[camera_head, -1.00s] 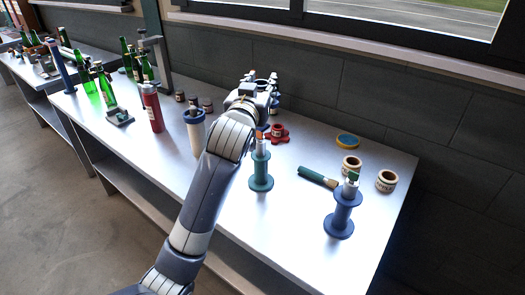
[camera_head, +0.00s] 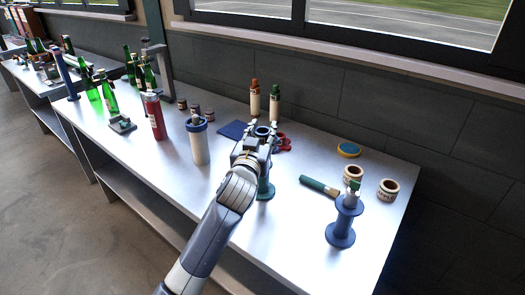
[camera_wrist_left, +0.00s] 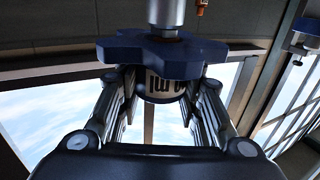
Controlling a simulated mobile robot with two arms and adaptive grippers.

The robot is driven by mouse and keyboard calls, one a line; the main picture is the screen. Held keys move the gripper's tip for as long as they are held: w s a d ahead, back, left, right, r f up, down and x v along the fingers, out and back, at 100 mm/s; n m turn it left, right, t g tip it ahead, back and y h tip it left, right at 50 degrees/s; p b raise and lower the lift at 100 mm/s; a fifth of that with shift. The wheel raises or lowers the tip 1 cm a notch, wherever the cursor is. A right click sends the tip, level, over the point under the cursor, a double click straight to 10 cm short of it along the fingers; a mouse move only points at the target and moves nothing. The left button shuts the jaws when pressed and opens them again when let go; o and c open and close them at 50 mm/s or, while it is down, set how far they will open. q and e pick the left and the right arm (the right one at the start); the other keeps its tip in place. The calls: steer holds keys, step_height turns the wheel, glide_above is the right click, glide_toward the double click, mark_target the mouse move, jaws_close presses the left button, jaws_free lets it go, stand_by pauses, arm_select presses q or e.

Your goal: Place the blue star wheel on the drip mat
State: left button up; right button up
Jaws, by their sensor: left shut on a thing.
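My left gripper (camera_head: 262,136) is shut on the blue star wheel (camera_head: 264,130), above the back middle of the table. In the left wrist view the blue star wheel (camera_wrist_left: 160,50) sits between the fingers, with a pale lettered part below its lobed disc and a grey metal rod showing above it. A flat dark blue square (camera_head: 233,130), which looks like the drip mat, lies on the table just left of the gripper, partly hidden by it. My right gripper is not in view.
A red star wheel (camera_head: 284,143) lies right of the gripper. Two capped bottles, orange (camera_head: 255,103) and green (camera_head: 275,106), stand behind. A teal spool stand (camera_head: 266,191) is in front, partly hidden. A blue spool stand (camera_head: 341,229) and green tube (camera_head: 319,187) are at right.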

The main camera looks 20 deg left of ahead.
arm_select(q)
steer(key=shift+f, duration=2.9)
steer(key=shift+f, duration=0.1)
steer(key=o, duration=1.1)
steer(key=shift+f, duration=0.1)
steer(key=shift+o, duration=0.2)
